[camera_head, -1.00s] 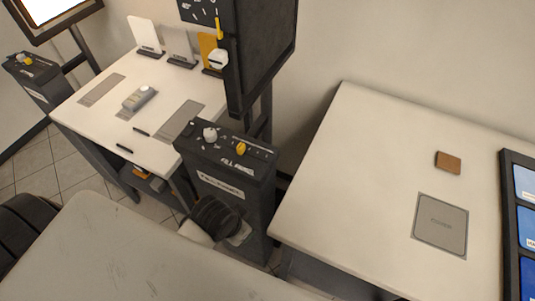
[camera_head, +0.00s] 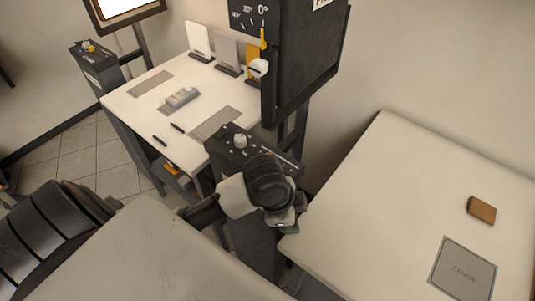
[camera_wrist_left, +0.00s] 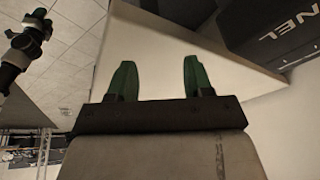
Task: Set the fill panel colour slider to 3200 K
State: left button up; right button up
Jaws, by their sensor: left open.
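The dark fill panel control box (camera_head: 225,152) stands between the two tables in the head view, with a white knob (camera_head: 240,141) on its sloped top. The right part of its top, including the yellow slider knob, is hidden behind my left wrist. My left gripper (camera_head: 289,229) is low at the box's front right side, apart from the slider as far as I can tell. In the left wrist view my left gripper (camera_wrist_left: 158,78) is open and empty, its green fingers spread. The box's lettering (camera_wrist_left: 288,20) shows at the upper right. My right gripper (camera_wrist_left: 34,28) appears small at the left; its opening is unclear.
A large dark panel (camera_head: 305,65) hangs above the box. The left table (camera_head: 150,112) holds a grey remote (camera_head: 182,97) and standing cards. The right table (camera_head: 360,200) has a brown block (camera_head: 481,210) and a grey cover plate (camera_head: 463,268); its left part is clear.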

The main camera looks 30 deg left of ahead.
aim_at(267, 156)
pick_arm(q)
jog(key=w+a+r+m, duration=0.1)
jog(key=w+r, duration=0.1)
jog(key=w+a+r+m+g+y, duration=0.1)
jog(key=w+a+m, duration=0.1)
jog(key=w+a+r+m, duration=0.2)
jog(key=w, duration=0.1)
jog(key=shift+a+r+y, duration=0.25)
jog(key=shift+r+y, duration=0.05)
jog(key=w+a+r+m+g+y, duration=0.1)
jog(key=w+a+r+m+g, duration=0.15)
jog(key=a+r, duration=0.5)
jog(key=shift+n+t, duration=0.25)
jog(key=shift+t, duration=0.1)
notch_tip(267, 156, down, 11)
jog(key=shift+w+r+p, duration=0.15)
jog(key=shift+r+p, duration=0.05)
jog(key=shift+p, duration=0.1)
